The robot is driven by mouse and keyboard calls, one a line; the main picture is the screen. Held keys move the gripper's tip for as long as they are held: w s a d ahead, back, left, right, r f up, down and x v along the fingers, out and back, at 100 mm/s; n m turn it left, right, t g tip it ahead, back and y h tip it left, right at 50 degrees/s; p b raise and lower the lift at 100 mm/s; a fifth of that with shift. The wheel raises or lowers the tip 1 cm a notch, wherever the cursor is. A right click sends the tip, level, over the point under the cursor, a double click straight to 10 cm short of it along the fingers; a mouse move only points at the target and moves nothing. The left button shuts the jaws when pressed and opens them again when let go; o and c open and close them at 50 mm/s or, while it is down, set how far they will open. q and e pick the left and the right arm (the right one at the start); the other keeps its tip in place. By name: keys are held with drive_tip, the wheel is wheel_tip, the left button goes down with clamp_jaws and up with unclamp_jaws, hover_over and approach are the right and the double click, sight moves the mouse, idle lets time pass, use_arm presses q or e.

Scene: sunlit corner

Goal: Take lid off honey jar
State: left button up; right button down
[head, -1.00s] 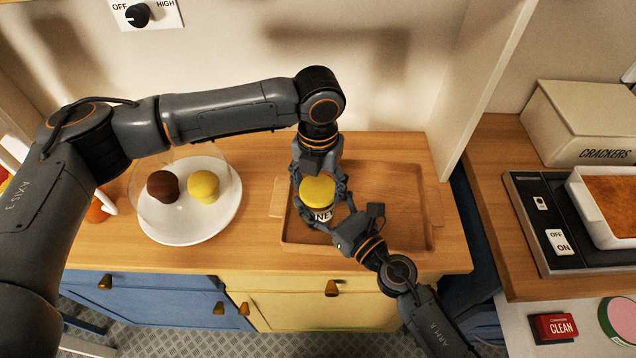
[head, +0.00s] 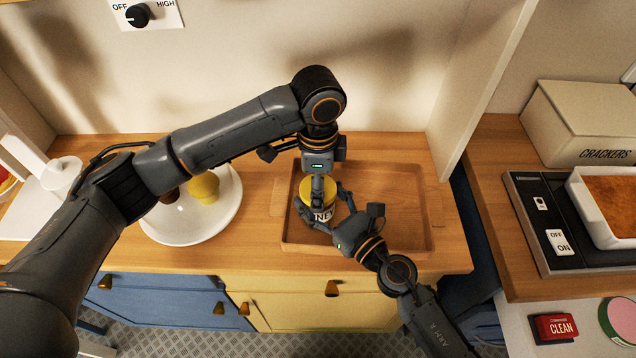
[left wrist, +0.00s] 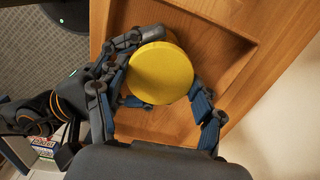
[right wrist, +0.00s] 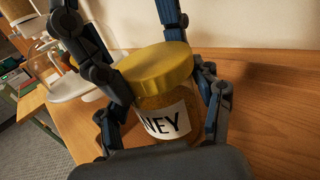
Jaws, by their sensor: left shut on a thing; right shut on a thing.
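The honey jar (head: 322,214) stands upright in the wooden tray (head: 400,240); its label also shows in the right wrist view (right wrist: 165,122). Its yellow lid (right wrist: 157,67) sits on top of the jar, and I see no clear gap under it. The lid fills the middle of the left wrist view (left wrist: 160,73). My left gripper (head: 318,190) comes from above and is shut on the lid, with fingers around its rim. My right gripper (right wrist: 165,125) is shut around the jar's body from the front right. The left fingers partly hide the lid in the head view.
The tray's right side is bare. A side panel (head: 480,85) rises to the right, before a crackers box (head: 585,125).

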use_arm(q)
drive_tip(key=n, duration=0.6)
drive_tip(key=shift+s+f, duration=0.1)
drive_tip(key=n, duration=0.4)
drive_tip(key=shift+d, duration=0.1)
drive_tip(key=n, duration=1.1)
drive_tip(key=shift+r, duration=0.3)
drive_tip(key=shift+r, duration=0.9)
